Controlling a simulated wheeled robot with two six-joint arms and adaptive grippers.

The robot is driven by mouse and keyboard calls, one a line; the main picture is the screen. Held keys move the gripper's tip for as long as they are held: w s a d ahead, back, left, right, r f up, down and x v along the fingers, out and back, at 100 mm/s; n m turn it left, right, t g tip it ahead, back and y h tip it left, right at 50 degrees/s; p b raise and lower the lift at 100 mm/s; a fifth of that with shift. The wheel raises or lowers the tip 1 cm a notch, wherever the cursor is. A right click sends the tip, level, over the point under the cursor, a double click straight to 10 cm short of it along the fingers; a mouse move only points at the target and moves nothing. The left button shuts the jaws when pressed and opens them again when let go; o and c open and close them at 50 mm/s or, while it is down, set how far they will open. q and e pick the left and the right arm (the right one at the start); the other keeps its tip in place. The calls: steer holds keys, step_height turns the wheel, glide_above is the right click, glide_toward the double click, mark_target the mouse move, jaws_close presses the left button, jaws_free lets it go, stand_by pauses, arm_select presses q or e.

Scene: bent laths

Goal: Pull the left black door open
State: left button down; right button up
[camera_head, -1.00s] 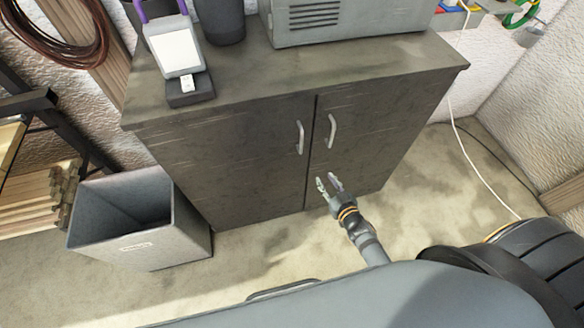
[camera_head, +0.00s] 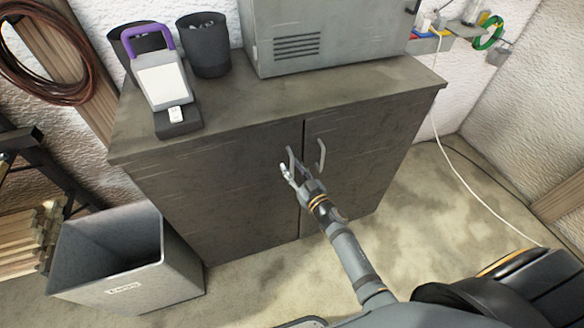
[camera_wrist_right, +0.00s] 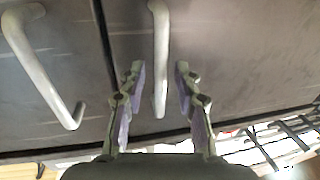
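The left black door (camera_head: 225,190) of the dark cabinet is shut, flush with the right door (camera_head: 365,150). Its pale metal handle (camera_head: 290,157) stands near the middle seam. My right gripper (camera_head: 287,172) is at this handle, partly covering its lower part. In the right wrist view the gripper (camera_wrist_right: 160,88) is open, with one finger on each side of a handle (camera_wrist_right: 159,50). Gaps show between both fingers and the handle. The other handle (camera_wrist_right: 42,70) lies to the left in that view. My left gripper is not in view.
A grey bin (camera_head: 125,265) stands on the floor close to the left door's front. A grey metal box (camera_head: 325,40), a dark cup (camera_head: 205,50) and a purple-handled device (camera_head: 163,85) stand on the cabinet top. Floor to the right is clear except for cables.

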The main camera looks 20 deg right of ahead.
steer(key=shift+w, duration=0.2)
steer(key=shift+c, duration=0.4)
jaws_close()
